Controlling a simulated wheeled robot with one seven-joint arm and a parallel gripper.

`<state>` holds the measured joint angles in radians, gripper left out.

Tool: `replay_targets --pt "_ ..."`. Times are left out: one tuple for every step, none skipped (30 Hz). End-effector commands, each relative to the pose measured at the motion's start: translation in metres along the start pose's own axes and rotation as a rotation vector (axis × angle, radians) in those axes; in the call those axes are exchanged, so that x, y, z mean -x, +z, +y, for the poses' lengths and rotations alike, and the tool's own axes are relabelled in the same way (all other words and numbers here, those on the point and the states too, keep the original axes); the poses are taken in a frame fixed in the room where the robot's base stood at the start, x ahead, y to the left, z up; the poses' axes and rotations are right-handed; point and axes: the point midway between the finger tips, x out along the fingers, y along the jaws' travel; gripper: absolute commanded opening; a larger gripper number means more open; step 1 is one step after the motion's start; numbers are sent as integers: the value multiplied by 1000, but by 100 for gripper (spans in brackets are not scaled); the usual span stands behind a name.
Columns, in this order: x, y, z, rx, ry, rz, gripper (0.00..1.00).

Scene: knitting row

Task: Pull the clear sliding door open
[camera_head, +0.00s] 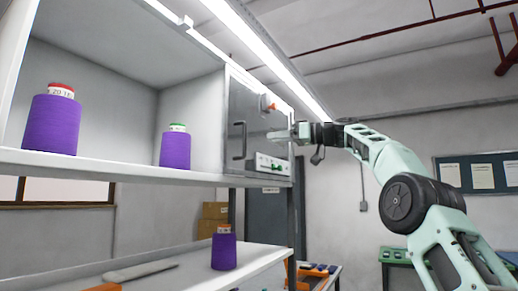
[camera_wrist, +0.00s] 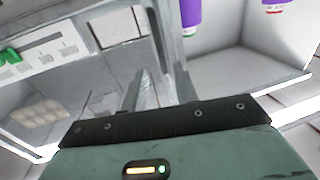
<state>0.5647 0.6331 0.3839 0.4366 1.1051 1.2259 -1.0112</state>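The clear sliding door (camera_head: 250,115) is a smoky see-through panel over the right end of the upper cabinet. It has a dark upright bar handle (camera_head: 239,141) near its left edge. My gripper (camera_head: 283,134) is in front of the panel, to the right of the handle in the head view, and points left. In the wrist view, two fingers (camera_wrist: 158,90) stand apart with a gap between them, and I see nothing clearly held. The glossy panel (camera_wrist: 85,80) lies left of the fingers there. I cannot tell whether the fingertips touch it.
Purple yarn cones (camera_head: 52,123) (camera_head: 175,149) stand on the open shelf (camera_head: 110,168) left of the door. Another cone (camera_head: 223,250) is on the lower shelf (camera_head: 190,270). Free room lies right of the cabinet.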

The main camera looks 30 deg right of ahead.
Motion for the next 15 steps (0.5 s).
replay_targets --pt "13 4 1 1 3 1 29" --pt "19 3 1 0 3 1 29" --pt "27 3 1 0 3 1 29" --pt "32 3 0 0 2 1 29" --pt "37 2 0 1 2 1 29" --pt "42 1 1 1 2 1 29" --pt "46 1 0 1 1 1 29" --pt "49 1 0 1 1 1 29" --pt "53 0 0 1 1 1 29" --pt "55 0 0 0 1 1 29" --pt "57 0 0 0 0 1 29" --pt "58 0 0 0 -1 1 29" --pt "59 0 0 0 -1 1 29" --pt "60 0 0 -1 -1 1 29" --pt "60 0 0 -1 -2 0 29"
